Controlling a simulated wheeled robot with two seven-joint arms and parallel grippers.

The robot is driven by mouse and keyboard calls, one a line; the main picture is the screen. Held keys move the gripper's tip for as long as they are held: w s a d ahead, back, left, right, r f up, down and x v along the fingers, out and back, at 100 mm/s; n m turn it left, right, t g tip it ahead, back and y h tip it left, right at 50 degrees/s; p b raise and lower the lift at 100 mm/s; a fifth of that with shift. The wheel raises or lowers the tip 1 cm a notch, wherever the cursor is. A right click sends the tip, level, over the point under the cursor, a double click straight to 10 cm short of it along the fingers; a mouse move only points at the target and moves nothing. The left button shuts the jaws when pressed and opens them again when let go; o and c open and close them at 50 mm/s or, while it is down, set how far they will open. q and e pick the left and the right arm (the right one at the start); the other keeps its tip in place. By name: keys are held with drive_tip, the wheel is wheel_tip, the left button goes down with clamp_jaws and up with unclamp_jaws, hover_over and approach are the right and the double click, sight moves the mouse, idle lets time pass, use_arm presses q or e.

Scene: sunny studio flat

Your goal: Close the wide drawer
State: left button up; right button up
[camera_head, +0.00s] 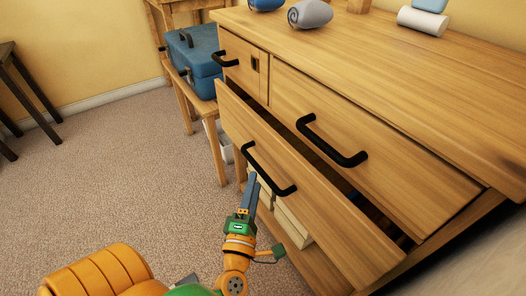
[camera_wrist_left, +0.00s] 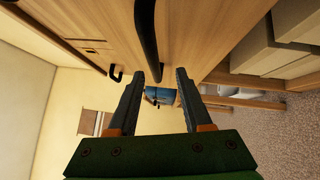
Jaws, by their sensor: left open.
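The wide drawer (camera_head: 310,205) is the long lower drawer of the wooden dresser. It is pulled out, with a dark gap behind its front. Its black bar handle (camera_head: 268,172) is on the front face; it also shows in the left wrist view (camera_wrist_left: 147,38), at the top between the finger lines. My left gripper (camera_head: 253,180) is open and empty, close to the handle at the drawer front. In the left wrist view its two fingers (camera_wrist_left: 160,74) are spread apart near the handle's end. I cannot tell whether they touch it. My right gripper is in neither view.
Above are a drawer with a black handle (camera_head: 331,140) and a small drawer (camera_head: 243,64). A blue toolbox (camera_head: 196,62) stands on a low wooden table to the left. Pale boxes (camera_head: 293,225) sit below the open drawer. Carpet (camera_head: 130,165) at left is clear.

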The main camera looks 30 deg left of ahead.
sight(258, 166)
use_arm(q)
drive_tip(key=x, duration=0.5)
drive_tip(key=shift+r, duration=0.4)
clamp_jaws()
idle(0.9)
